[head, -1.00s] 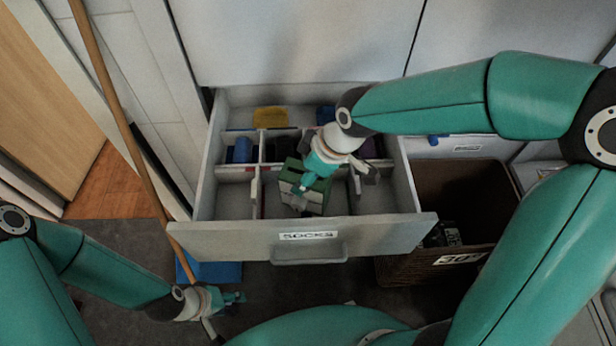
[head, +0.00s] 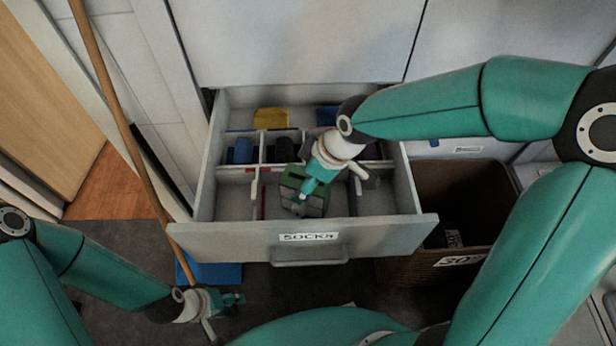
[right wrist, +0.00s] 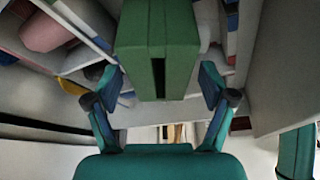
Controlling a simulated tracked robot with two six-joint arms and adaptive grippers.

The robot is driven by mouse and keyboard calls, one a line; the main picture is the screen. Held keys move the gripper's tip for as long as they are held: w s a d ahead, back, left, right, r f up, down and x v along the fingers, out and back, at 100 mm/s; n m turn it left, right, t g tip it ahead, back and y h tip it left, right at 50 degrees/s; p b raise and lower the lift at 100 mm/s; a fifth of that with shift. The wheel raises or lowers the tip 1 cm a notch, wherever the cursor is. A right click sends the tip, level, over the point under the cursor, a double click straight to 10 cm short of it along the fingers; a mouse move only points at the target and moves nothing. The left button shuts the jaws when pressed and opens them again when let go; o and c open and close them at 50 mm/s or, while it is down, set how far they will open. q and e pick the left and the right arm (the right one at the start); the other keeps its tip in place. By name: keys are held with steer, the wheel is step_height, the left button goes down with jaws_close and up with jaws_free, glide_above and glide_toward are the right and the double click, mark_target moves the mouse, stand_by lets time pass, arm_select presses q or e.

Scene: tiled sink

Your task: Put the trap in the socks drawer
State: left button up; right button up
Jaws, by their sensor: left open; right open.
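The trap (head: 290,186) is a green box with grey parts. It sits in the front middle compartment of the open socks drawer (head: 228,240), which bears a SOCKS label. My right gripper (head: 338,188) is over the trap, partly covering it in the head view. In the right wrist view the trap (right wrist: 180,38) stands between the spread fingers of the right gripper (right wrist: 160,88), with gaps at both sides. Whether its underside touches the drawer floor is hidden. My left gripper (head: 224,314) is open and empty, low in front of the drawer, left of its handle.
Dividers split the drawer; rolled dark and blue socks (head: 240,151) and a yellow item (head: 271,118) lie behind the trap. A brown basket (head: 400,268) marked 30° stands right. A wooden pole (head: 120,120) leans left, near a blue item (head: 228,272) on the floor.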

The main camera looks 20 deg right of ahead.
steer(key=p+v, duration=0.1)
steer(key=v, duration=1)
steer(key=shift+d+r+p, duration=0.15)
steer(key=shift+r+p, duration=0.15)
steer(key=shift+r, duration=0.05)
steer(key=shift+s, duration=0.1)
steer(key=shift+f, duration=0.1)
